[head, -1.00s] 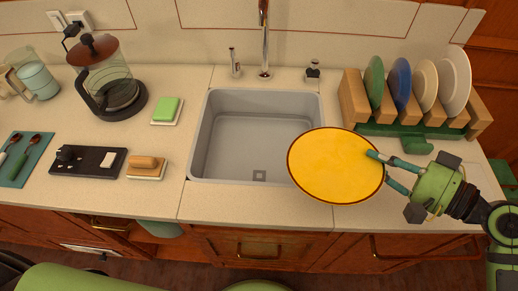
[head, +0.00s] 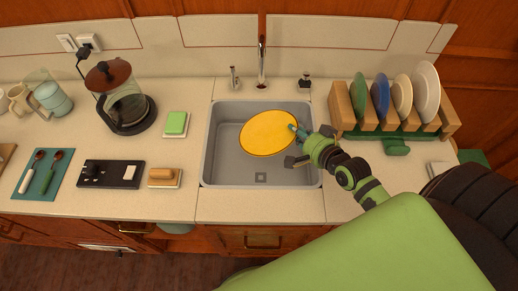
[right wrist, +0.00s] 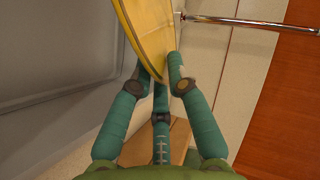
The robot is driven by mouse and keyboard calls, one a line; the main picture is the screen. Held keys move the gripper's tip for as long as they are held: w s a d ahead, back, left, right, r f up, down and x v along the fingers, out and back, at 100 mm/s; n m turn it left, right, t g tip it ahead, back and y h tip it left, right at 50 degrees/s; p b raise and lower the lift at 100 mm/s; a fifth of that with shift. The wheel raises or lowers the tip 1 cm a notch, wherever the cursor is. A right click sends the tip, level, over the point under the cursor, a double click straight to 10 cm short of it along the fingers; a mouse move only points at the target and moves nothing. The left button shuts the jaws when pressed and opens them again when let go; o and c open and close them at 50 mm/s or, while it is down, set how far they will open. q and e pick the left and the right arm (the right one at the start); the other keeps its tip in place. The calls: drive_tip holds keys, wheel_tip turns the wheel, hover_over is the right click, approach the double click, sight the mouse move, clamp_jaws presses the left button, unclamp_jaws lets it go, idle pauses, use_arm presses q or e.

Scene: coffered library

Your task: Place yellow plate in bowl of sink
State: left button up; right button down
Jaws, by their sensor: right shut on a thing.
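The yellow plate (head: 268,132) is held over the grey sink bowl (head: 225,172), toward its back right part. My right gripper (head: 298,133) is shut on the plate's right edge. In the right wrist view the plate (right wrist: 150,28) sits between the teal fingers of the gripper (right wrist: 160,82), with the sink wall (right wrist: 55,60) to the left. The head view does not clearly show how far the plate is above the sink floor. My left gripper is not in view.
A faucet (head: 262,65) stands behind the sink, with a soap dispenser (head: 305,82) to its right. A wooden dish rack (head: 345,115) with several plates is on the right.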

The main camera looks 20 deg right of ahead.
sight(275, 130)
use_arm(q)
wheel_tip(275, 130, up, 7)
drive_tip(key=p, duration=0.5)
use_arm(e)
drive_tip(key=shift+w+a+f+g+h, duration=0.2)
drive_tip(key=shift+f+h, duration=0.2)
drive_tip(key=shift+f, duration=0.2)
drive_tip(key=shift+w+a+f+g+h, duration=0.1)
drive_tip(key=shift+a+f+g+h, duration=0.1)
drive_tip(key=shift+f+h, duration=0.3)
drive_tip(key=w+f+b, duration=0.2)
drive_tip(key=f+b, duration=0.1)
drive_tip(key=b, duration=0.1)
drive_tip(key=w+a+f+b, duration=0.1)
drive_tip(key=w+f+b, duration=0.1)
drive_tip(key=b, duration=0.2)
drive_tip(key=w+a+f+b, duration=0.1)
drive_tip(key=w+f+b, duration=0.2)
drive_tip(key=shift+w+f+b, duration=0.1)
drive_tip(key=shift+f+b, duration=0.25)
drive_tip(key=shift+b, duration=0.05)
drive_tip(key=shift+r, duration=0.15)
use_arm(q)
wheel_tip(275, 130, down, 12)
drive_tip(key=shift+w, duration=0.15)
use_arm(e)
drive_tip(key=c, duration=1.2)
unclamp_jaws()
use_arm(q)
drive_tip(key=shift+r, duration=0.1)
